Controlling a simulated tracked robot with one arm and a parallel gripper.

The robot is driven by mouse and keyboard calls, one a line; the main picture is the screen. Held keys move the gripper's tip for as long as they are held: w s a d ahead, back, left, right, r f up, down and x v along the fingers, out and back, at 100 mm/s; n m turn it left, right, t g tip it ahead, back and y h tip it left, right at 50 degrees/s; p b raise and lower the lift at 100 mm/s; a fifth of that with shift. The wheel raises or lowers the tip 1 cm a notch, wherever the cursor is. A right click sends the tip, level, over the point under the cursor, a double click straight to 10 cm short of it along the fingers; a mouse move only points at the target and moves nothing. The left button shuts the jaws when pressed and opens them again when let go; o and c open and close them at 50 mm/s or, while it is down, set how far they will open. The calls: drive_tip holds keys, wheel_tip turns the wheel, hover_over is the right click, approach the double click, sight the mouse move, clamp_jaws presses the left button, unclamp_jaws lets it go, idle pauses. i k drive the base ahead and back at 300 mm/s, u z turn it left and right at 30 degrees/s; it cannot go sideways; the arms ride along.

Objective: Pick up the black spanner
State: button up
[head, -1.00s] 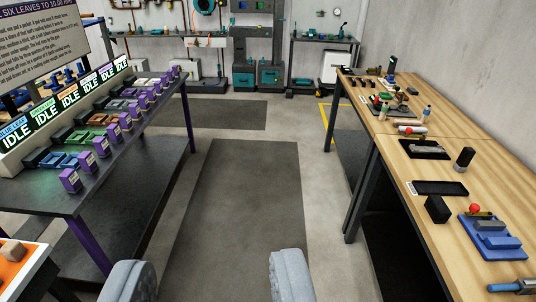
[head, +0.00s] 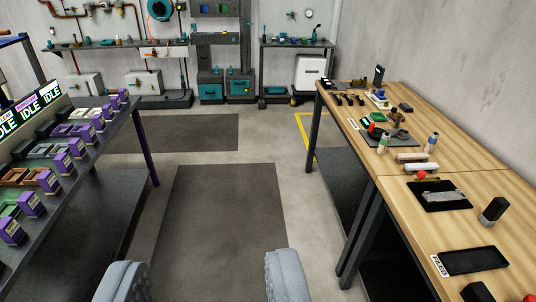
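My gripper (head: 204,278) shows at the bottom of the head view as two grey padded fingers set wide apart. It is open, with only the dark floor mat between and beyond its fingers. I cannot make out a black spanner for certain. Several small dark tools (head: 348,99) lie side by side near the far end of the wooden bench (head: 462,141) on the right. They are too small to tell whether one is a spanner. My gripper is well short of them and touches nothing.
A dark bench (head: 84,192) with purple blocks and machines stands on the left. The aisle between the benches is clear over a dark mat (head: 222,215). Teal cabinets (head: 240,86) stand at the back wall.

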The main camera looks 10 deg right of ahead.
sight(361, 100)
drive_tip(key=z, duration=0.2)
drive_tip(key=i, duration=1.25)
drive_tip(key=z, duration=0.55)
drive_tip(key=i, duration=1.6)
drive_tip(key=z, duration=0.35)
